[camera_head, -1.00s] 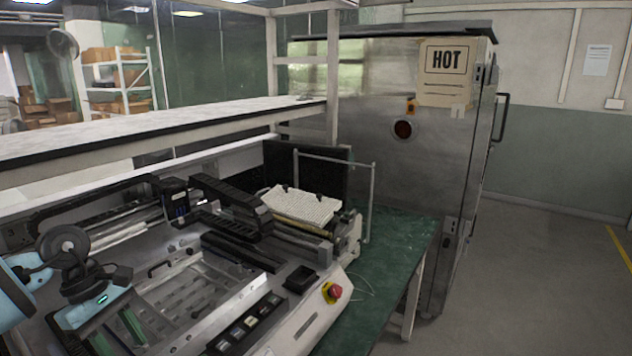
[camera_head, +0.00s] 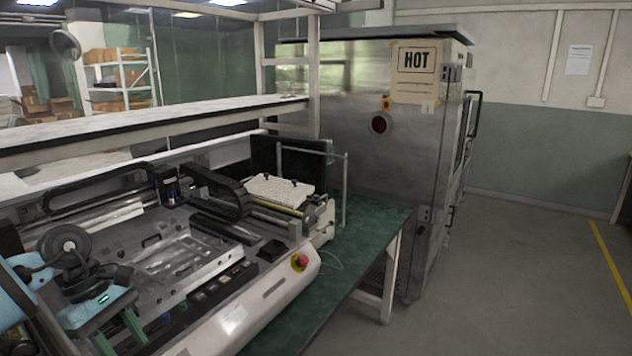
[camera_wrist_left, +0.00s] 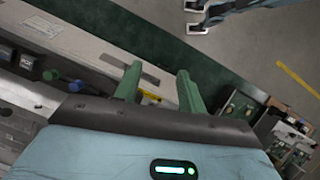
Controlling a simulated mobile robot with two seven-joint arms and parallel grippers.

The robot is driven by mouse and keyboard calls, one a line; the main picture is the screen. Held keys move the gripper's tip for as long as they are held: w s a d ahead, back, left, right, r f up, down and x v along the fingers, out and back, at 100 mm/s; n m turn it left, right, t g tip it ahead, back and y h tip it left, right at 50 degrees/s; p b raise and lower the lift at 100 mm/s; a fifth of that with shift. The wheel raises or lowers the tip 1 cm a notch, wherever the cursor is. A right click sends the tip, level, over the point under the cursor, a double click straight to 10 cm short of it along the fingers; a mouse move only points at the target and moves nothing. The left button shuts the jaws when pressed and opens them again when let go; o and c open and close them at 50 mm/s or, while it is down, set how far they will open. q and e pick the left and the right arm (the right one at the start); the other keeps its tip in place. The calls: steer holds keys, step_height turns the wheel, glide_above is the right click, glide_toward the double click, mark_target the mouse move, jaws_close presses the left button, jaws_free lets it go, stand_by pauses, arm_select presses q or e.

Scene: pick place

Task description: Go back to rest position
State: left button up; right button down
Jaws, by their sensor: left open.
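My left arm (camera_head: 22,292) comes in at the lower left of the head view. It is bent, with the pale blue wrist near the front of the bench machine. My left gripper (camera_head: 118,338) has green fingers that point down at the picture's bottom edge. In the left wrist view the two fingers of the left gripper (camera_wrist_left: 159,82) stand apart with nothing between them, so it is open and empty. The fingers are above the machine's pale front edge.
The bench machine (camera_head: 268,292) with a red stop button (camera_head: 300,262) lies close beside the left arm. A white shelf (camera_head: 130,128) runs above it. A metal oven (camera_head: 350,100) with a HOT sign (camera_head: 415,60) stands behind. Open floor (camera_head: 520,280) lies to the right.

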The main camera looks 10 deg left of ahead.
arm_select(q)
steer(key=s+d+f+n+t+h, duration=0.2)
steer(key=d+f+n+t+h, duration=0.15)
steer(key=d+n+h, duration=0.6)
steer(key=s+d+f+n+t+h, duration=0.1)
steer(key=d+f+n+t+h, duration=0.3)
steer(key=d+n, duration=0.95)
steer(key=s+a+f+n+t+y, duration=0.1)
steer(key=s+f+n+t+y, duration=0.25)
steer(key=f+n+y, duration=0.45)
steer(key=s+a+f+n+t+y, duration=0.1)
steer(key=s+f+n+t+y, duration=0.3)
steer(key=n, duration=0.8)
steer(key=s+a+f+n+g+y, duration=0.2)
steer(key=s+f+n, duration=0.3)
steer(key=s+f, duration=0.1)
steer(key=s+a+f+n+g+y, duration=0.1)
steer(key=s+f+n+g+y, duration=0.1)
steer(key=s+f+n, duration=0.4)
steer(key=shift+s+a+f+g, duration=0.35)
steer(key=shift+s+f+g, duration=0.05)
steer(key=shift+s+f, duration=0.35)
